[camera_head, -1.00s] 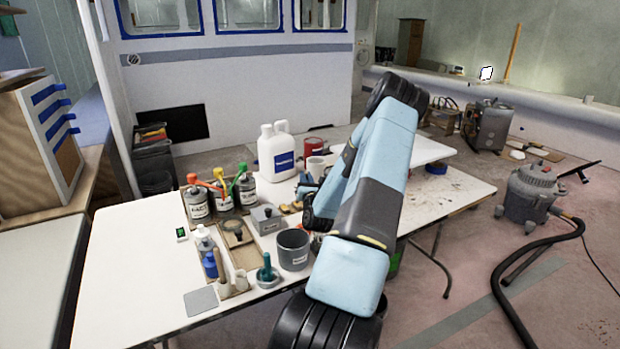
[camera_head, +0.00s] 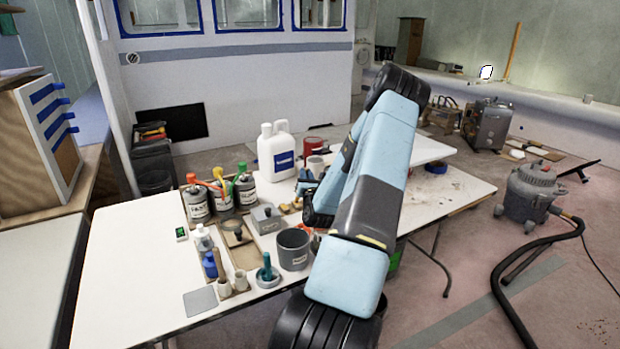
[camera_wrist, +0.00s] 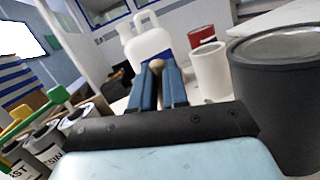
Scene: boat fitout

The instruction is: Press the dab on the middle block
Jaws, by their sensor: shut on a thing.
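My gripper (camera_head: 305,186) is over the far part of the white worktable, beside the white jug (camera_head: 276,153). In the wrist view, its two blue fingers (camera_wrist: 158,85) are shut on a small tan thing (camera_wrist: 156,65), mostly hidden between them. The dab cannot be made out. Small tan pieces (camera_head: 287,208) lie on the table just left of my gripper. I cannot tell whether these are the blocks or which is the middle one. My arm hides part of the table to the right.
Pump-topped tins (camera_head: 220,194), a grey pot (camera_head: 293,249) and small bottles crowd the table (camera_head: 120,285). A white mug (camera_wrist: 210,70) and a large dark can (camera_wrist: 275,100) stand close to the right in the wrist view. The table's left front is clear.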

